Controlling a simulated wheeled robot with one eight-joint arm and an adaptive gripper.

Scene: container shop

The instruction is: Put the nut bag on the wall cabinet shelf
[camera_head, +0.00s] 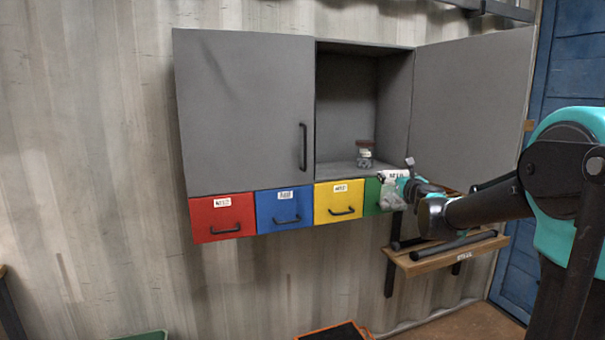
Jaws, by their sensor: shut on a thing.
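The grey wall cabinet (243,110) hangs on the corrugated wall. Its left door is shut and its right door (470,90) stands open. The cabinet shelf (340,168) shows in the opening, with a small jar (365,154) with a brown lid on it. My gripper (402,186) is shut on the nut bag (391,196), a small clear bag with a white label. The bag hangs in front of the green drawer, just below and right of the shelf's front edge. The fingertips are small and partly hidden by the bag.
Red (222,217), blue (284,208), yellow (338,201) and green (372,196) drawers sit under the cabinet. A wooden wall shelf (440,259) with black brackets is below my arm. The shelf left of the jar is clear. The open door stands close above my arm.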

